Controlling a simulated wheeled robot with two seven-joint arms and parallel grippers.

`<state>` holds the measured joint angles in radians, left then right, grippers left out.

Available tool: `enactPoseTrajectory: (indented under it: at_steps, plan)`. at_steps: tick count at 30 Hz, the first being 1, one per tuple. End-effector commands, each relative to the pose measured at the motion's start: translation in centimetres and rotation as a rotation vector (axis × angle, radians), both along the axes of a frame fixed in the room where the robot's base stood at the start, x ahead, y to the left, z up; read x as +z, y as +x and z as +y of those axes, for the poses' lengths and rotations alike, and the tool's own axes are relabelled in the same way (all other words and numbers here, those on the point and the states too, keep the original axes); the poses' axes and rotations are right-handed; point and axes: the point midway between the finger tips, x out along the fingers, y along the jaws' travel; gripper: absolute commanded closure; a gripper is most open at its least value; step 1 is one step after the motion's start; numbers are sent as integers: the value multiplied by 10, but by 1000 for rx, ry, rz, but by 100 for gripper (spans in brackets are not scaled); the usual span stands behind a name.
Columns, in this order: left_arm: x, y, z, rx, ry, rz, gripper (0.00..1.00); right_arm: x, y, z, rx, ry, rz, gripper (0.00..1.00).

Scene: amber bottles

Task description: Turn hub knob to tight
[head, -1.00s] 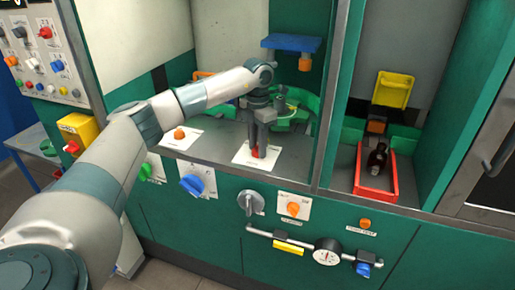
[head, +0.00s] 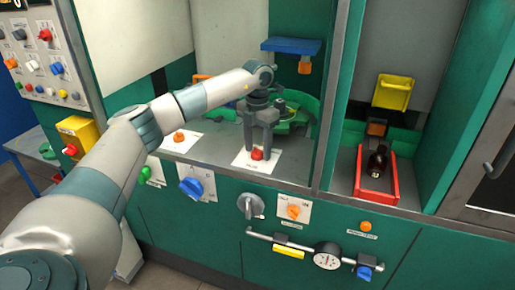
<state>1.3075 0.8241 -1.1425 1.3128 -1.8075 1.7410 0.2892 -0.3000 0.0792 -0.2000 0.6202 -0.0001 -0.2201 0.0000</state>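A red knob (head: 257,155) sits on a white label plate (head: 243,162) on the grey worktop; I take it to be the hub knob. My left gripper (head: 259,147) points down right above it. Its two dark fingers are spread apart, one to each side of the knob, with a gap between them. The fingertips are close to the knob's height; I cannot tell whether they touch it. The label's writing is too small to read. My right gripper is out of view.
Behind the gripper is a green round fixture (head: 290,120), with a blue shelf (head: 291,45) above. An orange knob (head: 179,137) is to the left. A red tray (head: 360,190) with a dark bottle (head: 378,161) stands at right, beyond a green post.

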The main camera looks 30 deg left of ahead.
Motion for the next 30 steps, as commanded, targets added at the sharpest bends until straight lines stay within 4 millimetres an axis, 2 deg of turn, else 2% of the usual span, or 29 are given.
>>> enactPoseTrajectory:
  at_steps: [14, 19, 23, 25, 26, 27, 30]
  plan:
    - [4, 0, 0, -1, -1, 3, 50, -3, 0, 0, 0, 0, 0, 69]
    - [21, 0, 0, -1, 0, 1, 50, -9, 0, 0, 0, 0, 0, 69]
    - [42, 0, 0, -1, 0, 0, 50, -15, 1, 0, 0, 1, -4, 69]
    - [55, 0, -1, -1, -1, 0, 50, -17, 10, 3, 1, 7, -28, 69]
    - [62, 0, -1, -1, 0, 0, 50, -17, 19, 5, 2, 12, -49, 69]
    - [70, 0, -1, -1, 0, 0, 50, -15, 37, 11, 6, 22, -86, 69]
    - [91, 0, -1, -2, 0, -1, 50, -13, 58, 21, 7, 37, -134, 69]
